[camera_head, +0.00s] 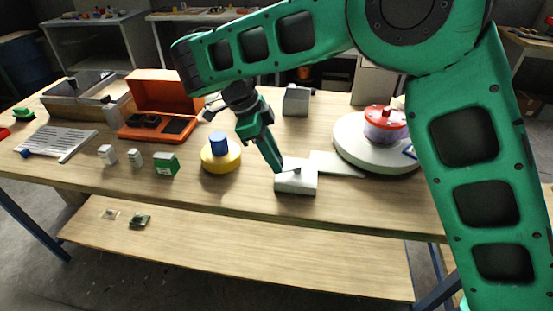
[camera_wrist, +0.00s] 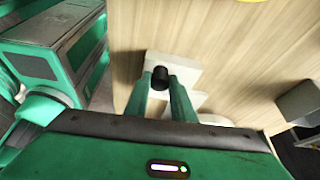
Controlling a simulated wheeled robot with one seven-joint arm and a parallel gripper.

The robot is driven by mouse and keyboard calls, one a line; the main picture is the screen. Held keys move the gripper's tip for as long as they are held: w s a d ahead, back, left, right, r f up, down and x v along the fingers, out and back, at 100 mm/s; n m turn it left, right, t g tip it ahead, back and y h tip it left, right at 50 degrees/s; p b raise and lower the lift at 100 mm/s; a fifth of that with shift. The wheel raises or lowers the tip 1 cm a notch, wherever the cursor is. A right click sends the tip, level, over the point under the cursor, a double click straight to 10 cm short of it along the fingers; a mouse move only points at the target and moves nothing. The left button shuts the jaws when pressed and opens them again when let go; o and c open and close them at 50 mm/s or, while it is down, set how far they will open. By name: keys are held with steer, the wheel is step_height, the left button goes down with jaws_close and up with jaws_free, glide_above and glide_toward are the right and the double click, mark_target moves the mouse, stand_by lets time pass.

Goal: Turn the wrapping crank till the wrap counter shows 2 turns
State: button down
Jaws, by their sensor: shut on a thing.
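The crank sits on a small white box (camera_head: 297,183) near the table's front edge. Its black knob (camera_wrist: 160,74) shows in the wrist view. My gripper (camera_head: 279,168) comes down on the box from above, and in the wrist view its fingers (camera_wrist: 162,86) are shut on the knob. The crank arm is mostly hidden. A flat grey-white plate (camera_head: 336,164) joins the box to a round white turntable (camera_head: 350,142). A clear purple jar with a red lid (camera_head: 385,124) stands on the turntable. I cannot make out a wrap counter reading.
A yellow disc (camera_head: 221,161) with a blue cylinder (camera_head: 218,143) stands left of the box. A grey block (camera_head: 296,101) stands behind. Further left are an orange case (camera_head: 160,90), a green box (camera_head: 166,164) and a slotted grey tray (camera_head: 55,143). My arm covers the right side.

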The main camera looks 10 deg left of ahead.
steer(key=shift+w+d+m, duration=0.15)
steer(key=shift+w+m, duration=0.15)
steer(key=shift+m, duration=0.2)
steer(key=c, duration=1.6)
jaws_free()
steer(key=shift+o, duration=0.2)
steer(key=shift+s, duration=0.1)
steer(key=v, duration=1)
steer(key=shift+w+a+r, duration=0.25)
steer(key=shift+r, duration=0.1)
